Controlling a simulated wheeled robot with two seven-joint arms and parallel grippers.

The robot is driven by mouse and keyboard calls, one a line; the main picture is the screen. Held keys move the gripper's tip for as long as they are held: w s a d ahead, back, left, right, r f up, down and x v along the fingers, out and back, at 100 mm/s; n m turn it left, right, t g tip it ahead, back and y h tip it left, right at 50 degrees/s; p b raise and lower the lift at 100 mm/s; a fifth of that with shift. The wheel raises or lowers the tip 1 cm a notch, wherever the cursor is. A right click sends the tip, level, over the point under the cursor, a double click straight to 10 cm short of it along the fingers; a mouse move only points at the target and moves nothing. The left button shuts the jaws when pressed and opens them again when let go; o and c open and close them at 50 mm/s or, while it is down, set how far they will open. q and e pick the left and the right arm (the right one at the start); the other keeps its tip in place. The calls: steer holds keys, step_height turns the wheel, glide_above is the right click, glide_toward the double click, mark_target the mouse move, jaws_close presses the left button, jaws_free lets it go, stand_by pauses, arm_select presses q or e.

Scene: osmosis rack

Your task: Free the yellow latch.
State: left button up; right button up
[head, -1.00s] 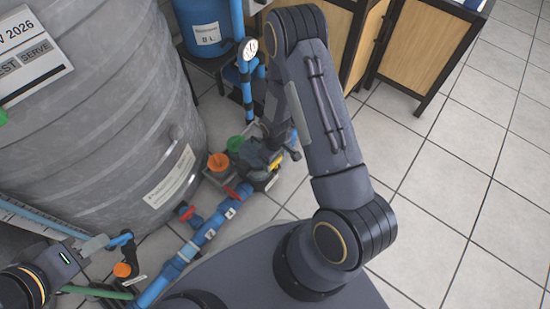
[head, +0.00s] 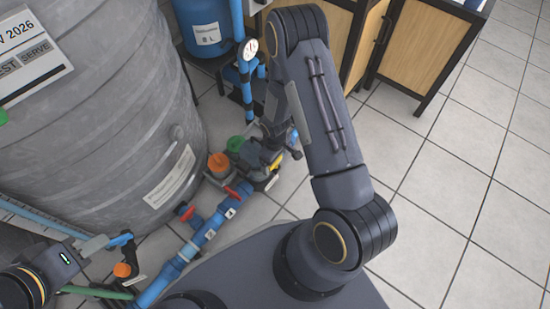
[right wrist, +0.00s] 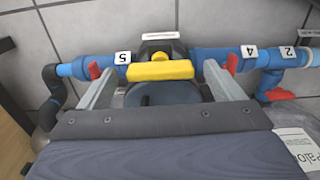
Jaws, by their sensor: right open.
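The yellow latch (right wrist: 160,70) lies across a dark round housing on the blue pipe, beside the label 5. It also shows in the head view (head: 276,163), partly covered by my right gripper. My right gripper (right wrist: 158,88) is open, with one pale finger left of the latch and the other right of it. There is a gap on both sides, so neither finger appears to touch it. My left gripper (head: 98,243) is at the lower left of the head view, near the blue pipe fitting. I cannot tell whether its jaws are open.
Red valve handles (right wrist: 273,95) sit on the blue pipe (right wrist: 215,58), on both sides of the latch. Orange (head: 218,161) and green (head: 235,144) caps stand close to the latch. A big grey tank (head: 120,130) fills the left. The tiled floor (head: 470,190) is free at right.

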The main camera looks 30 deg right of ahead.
step_height(320, 180, up, 8)
steer(key=p, duration=0.3)
steer(key=shift+f, duration=0.1)
stand_by(0.5)
